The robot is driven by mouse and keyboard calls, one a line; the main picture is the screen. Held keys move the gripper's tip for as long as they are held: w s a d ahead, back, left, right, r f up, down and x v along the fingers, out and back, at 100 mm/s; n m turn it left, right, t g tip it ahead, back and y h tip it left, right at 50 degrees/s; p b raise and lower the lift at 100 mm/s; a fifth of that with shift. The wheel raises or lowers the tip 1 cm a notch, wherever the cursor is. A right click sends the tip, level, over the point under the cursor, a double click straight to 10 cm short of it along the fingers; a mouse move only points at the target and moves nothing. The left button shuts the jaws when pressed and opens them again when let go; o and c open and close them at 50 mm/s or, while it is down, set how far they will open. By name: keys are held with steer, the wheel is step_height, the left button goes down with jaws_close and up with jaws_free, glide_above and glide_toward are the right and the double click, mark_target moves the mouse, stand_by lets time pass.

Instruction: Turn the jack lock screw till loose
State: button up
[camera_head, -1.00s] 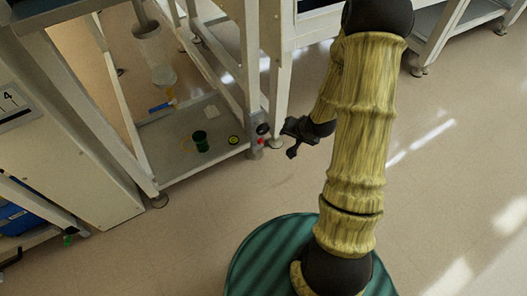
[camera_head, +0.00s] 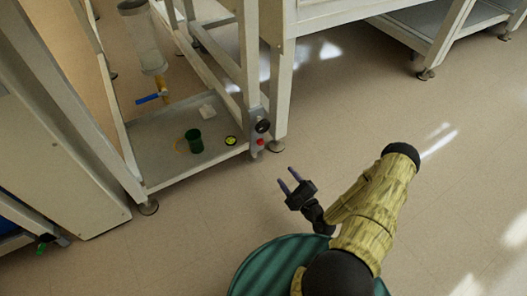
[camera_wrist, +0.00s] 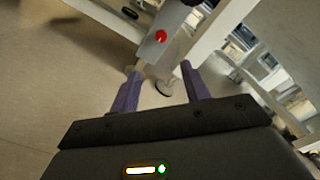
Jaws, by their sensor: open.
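A grey bracket (camera_head: 255,133) on the near corner leg of the white frame carries a black round knob (camera_head: 262,126) and a small red knob (camera_head: 260,142) below it. I cannot tell which of them is the jack lock screw. In the wrist view the red knob (camera_wrist: 161,36) shows on the bracket (camera_wrist: 151,52), beyond my fingertips; a dark part is cut off at the top edge. My gripper (camera_head: 288,177) is open and empty, below and right of the bracket in the head view, apart from it. Its two purple fingers (camera_wrist: 160,72) point toward the leg.
The floor at right is clear.

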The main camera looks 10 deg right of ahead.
mark_target(262, 144)
stand_by(0.4)
steer(key=b+x, duration=0.9)
steer(key=x, duration=0.7)
steer(key=shift+w+f, duration=0.1)
steer(key=shift+w, duration=0.2)
steer(key=shift+w+a, duration=0.15)
steer(key=shift+w, duration=0.2)
steer(key=shift+c, duration=0.5)
steer(key=c, duration=0.9)
